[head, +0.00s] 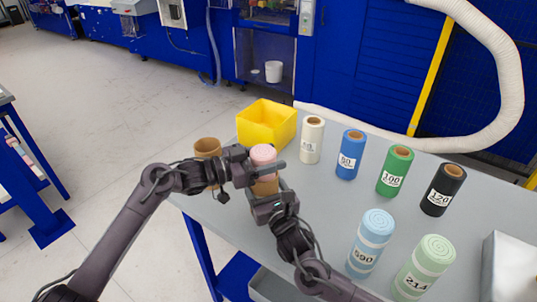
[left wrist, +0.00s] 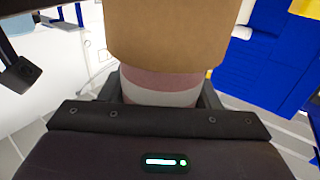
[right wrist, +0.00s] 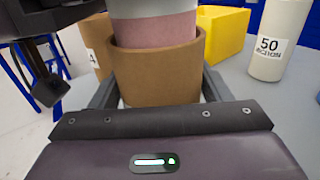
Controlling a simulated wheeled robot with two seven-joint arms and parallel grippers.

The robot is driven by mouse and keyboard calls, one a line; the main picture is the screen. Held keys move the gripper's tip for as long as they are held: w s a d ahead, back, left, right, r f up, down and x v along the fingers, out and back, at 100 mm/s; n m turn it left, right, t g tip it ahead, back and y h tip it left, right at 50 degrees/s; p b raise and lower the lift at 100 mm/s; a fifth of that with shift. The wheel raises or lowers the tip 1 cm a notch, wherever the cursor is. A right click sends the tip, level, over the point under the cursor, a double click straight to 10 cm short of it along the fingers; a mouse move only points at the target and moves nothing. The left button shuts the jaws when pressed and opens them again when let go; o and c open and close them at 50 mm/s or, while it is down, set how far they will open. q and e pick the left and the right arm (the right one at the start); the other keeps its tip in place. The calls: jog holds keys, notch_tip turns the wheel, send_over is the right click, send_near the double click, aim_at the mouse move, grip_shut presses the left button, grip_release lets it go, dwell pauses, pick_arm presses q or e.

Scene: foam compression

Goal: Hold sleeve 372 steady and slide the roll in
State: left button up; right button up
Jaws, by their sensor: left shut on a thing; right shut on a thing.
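My left gripper (head: 262,168) is shut on a pink foam roll (head: 263,152) with a pale band, held upright. The roll also shows in the left wrist view (left wrist: 158,86). My right gripper (head: 266,194) is shut on a brown cardboard sleeve (head: 264,186) directly below it. In the right wrist view the roll (right wrist: 155,30) stands in the mouth of the sleeve (right wrist: 155,75), its lower end hidden inside. How deep it reaches cannot be seen. No number is readable on the held sleeve.
Another brown sleeve (head: 207,148) stands at the table's left edge, near my left gripper. A yellow bin (head: 267,122) is behind. White, blue, green and black rolls stand at the back right. Foam rolls 590 (head: 370,243) and 214 (head: 424,267) stand in front.

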pick_arm(q)
jog(key=shift+f, duration=1.05)
jog(key=shift+f, duration=0.15)
jog(key=o, duration=1.3)
jog(key=shift+a, duration=0.15)
jog(key=shift+s+a+r, duration=0.4)
jog(key=shift+a+r, duration=0.15)
jog(key=shift+a, duration=0.5)
jog(key=shift+s+a+r, duration=0.45)
jog(key=shift+a+r, duration=0.05)
jog(key=shift+a, duration=0.55)
jog(key=shift+s+a+r, duration=0.4)
jog(key=shift+a+r, duration=0.15)
jog(key=shift+a, duration=0.5)
pick_arm(e)
jog(key=o, duration=1.1)
